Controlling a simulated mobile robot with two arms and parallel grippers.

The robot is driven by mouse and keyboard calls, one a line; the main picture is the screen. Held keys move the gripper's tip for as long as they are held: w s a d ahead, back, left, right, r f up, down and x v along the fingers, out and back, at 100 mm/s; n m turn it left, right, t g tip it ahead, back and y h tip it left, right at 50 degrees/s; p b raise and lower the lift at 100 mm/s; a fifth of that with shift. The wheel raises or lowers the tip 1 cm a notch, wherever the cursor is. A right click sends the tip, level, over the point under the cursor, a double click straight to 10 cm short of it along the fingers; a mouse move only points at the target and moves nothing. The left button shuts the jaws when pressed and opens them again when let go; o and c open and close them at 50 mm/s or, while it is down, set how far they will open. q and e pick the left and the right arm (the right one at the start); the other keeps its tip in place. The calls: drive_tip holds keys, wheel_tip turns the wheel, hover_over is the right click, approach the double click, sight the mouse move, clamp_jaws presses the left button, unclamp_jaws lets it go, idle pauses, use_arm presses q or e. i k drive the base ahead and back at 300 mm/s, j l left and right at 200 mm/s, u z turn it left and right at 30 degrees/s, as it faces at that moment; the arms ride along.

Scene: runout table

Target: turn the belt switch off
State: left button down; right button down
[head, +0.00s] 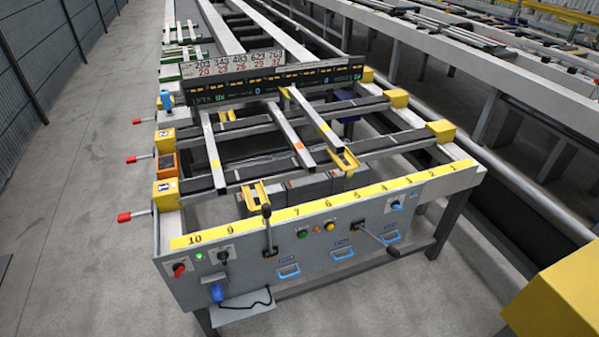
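The runout table's grey front panel (345,237) faces me. A red knob (179,270) sits at its left end, below a lit green lamp (199,256). A black rotary switch (223,257) is just right of the lamp. A small blue-marked control (397,205) is near the right end. The labels are too small to read, so I cannot tell which control is the belt switch or its setting. Neither of my grippers is in view.
An upright black-knobbed lever (267,230) and a slanted one (378,240) stick out of the panel. Red-tipped handles (131,215) project from the left side. Bare floor (80,240) lies to the left. A yellow block (560,300) fills the lower right corner.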

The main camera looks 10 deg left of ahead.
sight(178, 268)
drive_tip(key=u, duration=1.5)
